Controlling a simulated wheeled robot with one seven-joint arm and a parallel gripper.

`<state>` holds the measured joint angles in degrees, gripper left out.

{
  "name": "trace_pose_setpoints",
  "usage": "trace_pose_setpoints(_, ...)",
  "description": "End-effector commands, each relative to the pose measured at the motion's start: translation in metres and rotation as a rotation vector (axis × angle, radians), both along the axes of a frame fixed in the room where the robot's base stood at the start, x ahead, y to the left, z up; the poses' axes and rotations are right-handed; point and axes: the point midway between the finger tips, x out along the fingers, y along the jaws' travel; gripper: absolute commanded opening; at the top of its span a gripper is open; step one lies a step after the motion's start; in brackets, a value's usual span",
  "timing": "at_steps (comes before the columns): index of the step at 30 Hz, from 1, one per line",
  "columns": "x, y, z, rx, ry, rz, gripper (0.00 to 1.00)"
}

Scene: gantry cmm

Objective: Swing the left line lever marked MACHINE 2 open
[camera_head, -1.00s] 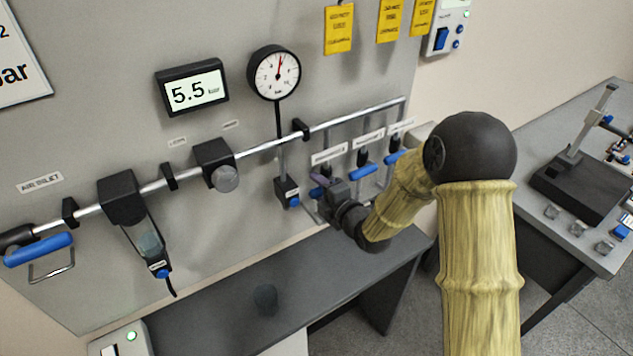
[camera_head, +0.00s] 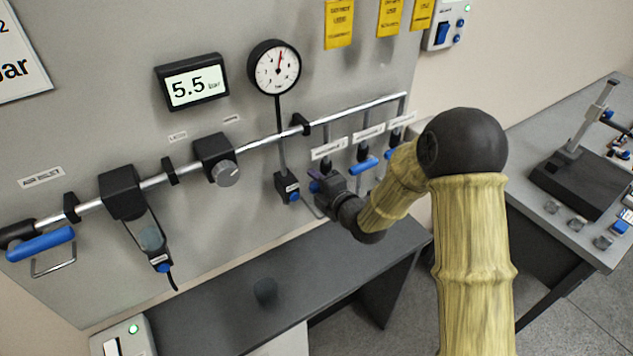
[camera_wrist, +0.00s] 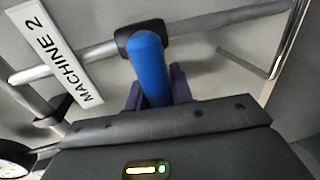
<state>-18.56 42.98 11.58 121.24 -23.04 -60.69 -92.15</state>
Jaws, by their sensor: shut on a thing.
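The MACHINE 2 label (camera_wrist: 55,55) is a white tag on the panel, at the left in the wrist view. The blue lever (camera_wrist: 149,65) beside it runs from a black valve body on the pipe down between my gripper's fingers (camera_wrist: 158,88). My gripper is shut on this blue lever, with one dark purple finger on each side. In the head view my gripper (camera_head: 318,183) is at the leftmost of the line valves, under the left white label (camera_head: 328,148). There the lever is mostly hidden by the gripper.
Two more blue levers (camera_head: 364,165) are on lines to the right, close to my arm. A gauge (camera_head: 274,68) and a 5.5 bar display (camera_head: 191,82) are on the panel. A grey bench (camera_head: 205,315) is below; another table with a stand (camera_head: 575,180) is at right.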

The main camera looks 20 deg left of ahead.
Motion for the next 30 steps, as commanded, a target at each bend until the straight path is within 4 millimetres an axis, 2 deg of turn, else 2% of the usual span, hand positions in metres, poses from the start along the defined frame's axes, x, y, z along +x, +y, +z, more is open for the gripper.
trace_pose_setpoints(11,0.0,-0.001,-0.01,-0.06,-0.072,-0.002,0.0)
trace_pose_setpoints(30,0.004,-0.004,-0.024,-0.266,-0.313,-0.004,0.0)
